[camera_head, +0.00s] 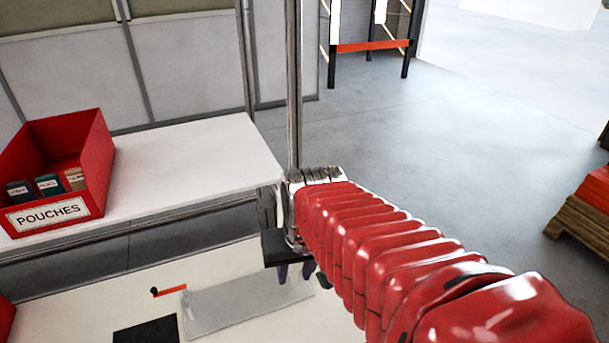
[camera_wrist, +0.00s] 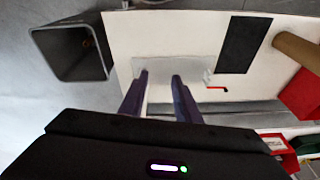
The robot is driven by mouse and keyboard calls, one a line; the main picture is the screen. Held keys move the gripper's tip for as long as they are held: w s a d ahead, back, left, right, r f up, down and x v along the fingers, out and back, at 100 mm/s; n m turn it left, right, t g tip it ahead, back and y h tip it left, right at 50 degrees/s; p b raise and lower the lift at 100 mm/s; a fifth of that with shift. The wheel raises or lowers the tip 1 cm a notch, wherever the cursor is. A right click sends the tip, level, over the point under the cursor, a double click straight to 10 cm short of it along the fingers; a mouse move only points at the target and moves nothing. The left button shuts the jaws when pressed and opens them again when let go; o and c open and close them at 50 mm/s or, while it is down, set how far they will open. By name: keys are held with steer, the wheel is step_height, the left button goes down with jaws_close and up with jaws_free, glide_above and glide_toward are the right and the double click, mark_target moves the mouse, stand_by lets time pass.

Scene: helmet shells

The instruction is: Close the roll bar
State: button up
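A pale grey flat plate (camera_head: 235,305) lies on the white worktop (camera_head: 85,290), below and left of my gripper in the head view. It also shows in the wrist view (camera_wrist: 185,68), behind my fingertips. An orange-red lever (camera_head: 172,290) with a dark end sticks out beside the plate's left end. In the wrist view the lever (camera_wrist: 217,88) sits at a small pale fitting by the plate's right end. I cannot tell for certain which part is the roll bar. My gripper (camera_head: 296,272) points down over the plate's right end. Its two fingers (camera_wrist: 160,75) are apart with nothing between them.
A black mat (camera_wrist: 243,45) lies beside the plate. A brown roll (camera_wrist: 297,50) and a red bin (camera_wrist: 302,95) are farther right. A grey open bin (camera_wrist: 105,65) stands left. A red POUCHES box (camera_head: 95,165) stands on a raised white shelf (camera_head: 190,165).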

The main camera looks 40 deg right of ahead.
steer(key=d+f+m+y, duration=0.2)
steer(key=d+f+m, duration=0.1)
steer(key=d+f+m+g+y, duration=0.1)
steer(key=d+f+m+y, duration=0.1)
steer(key=d+f, duration=0.1)
steer(key=shift+d+f+m, duration=0.1)
steer(key=shift+f+m, duration=0.1)
steer(key=shift+m, duration=0.2)
jaws_close()
steer(key=w+d+r+m+t+y, duration=0.1)
steer(key=w+d+m+t+y, duration=0.15)
steer(key=d+t, duration=0.45)
steer(key=w+d+m+t+y, duration=0.1)
steer(key=w+d+m+t, duration=0.35)
steer(key=d, duration=0.55)
steer(key=w+d+r+n+t, duration=0.2)
steer(key=d+r+n+t, duration=0.1)
steer(key=r, duration=0.4)
steer(key=shift+d+t+h, duration=0.35)
steer(key=shift+h, duration=0.1)
